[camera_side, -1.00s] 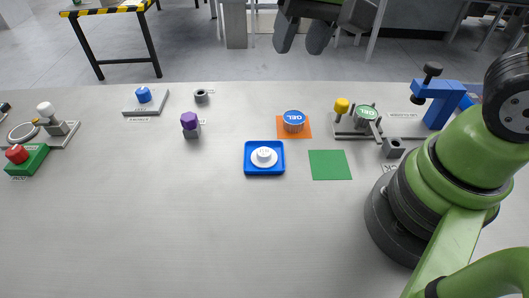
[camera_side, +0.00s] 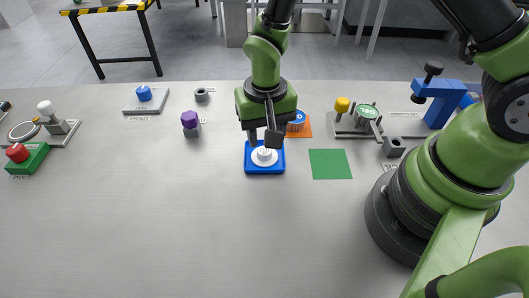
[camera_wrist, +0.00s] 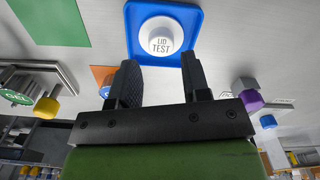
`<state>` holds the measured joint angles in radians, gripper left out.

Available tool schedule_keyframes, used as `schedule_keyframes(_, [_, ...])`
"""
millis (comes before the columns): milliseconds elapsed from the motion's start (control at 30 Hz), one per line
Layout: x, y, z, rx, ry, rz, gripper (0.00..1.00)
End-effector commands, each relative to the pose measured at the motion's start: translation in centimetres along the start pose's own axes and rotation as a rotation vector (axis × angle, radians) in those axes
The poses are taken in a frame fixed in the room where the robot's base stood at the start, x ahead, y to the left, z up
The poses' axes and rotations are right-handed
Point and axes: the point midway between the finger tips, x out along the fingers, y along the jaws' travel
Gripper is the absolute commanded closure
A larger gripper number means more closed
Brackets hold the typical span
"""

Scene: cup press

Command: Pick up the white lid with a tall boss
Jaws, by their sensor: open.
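The white lid (camera_side: 264,157) with a round raised boss lies on the blue square tray (camera_side: 265,171). In the wrist view the lid (camera_wrist: 159,40) shows "LID TEST" on its boss, and the blue tray (camera_wrist: 133,20) frames it. My gripper (camera_side: 263,142) is open, pointing down above the far part of the tray. In the side view its fingers are close to the lid and partly overlap it. In the wrist view the open fingers (camera_wrist: 160,80) have a clear gap between them, with the lid beyond their tips. Nothing is between the fingers.
An orange square (camera_side: 306,131) with a blue-topped cup (camera_side: 297,121) is just behind right of my gripper. A green square (camera_side: 330,164) lies right of the tray. A purple-topped part (camera_side: 190,122) stands to the left. The table's front is clear.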

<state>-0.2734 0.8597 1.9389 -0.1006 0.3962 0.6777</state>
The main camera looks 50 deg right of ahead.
Motion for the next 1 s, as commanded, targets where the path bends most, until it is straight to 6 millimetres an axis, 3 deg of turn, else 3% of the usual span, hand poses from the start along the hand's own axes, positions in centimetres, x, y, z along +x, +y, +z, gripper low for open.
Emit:
schedule_keyframes(300, [4.2,-0.1,-0.1,0.001,-0.002,0.001,0.57])
schedule_keyframes(567, [4.5,-0.1,-0.1,0.0,0.0,-0.002,0.57])
schedule_keyframes(733, [4.5,-0.1,-0.1,0.0,0.0,-0.001,0.91])
schedule_keyframes(1000, [4.5,-0.1,-0.1,0.0,-0.001,-0.001,0.93])
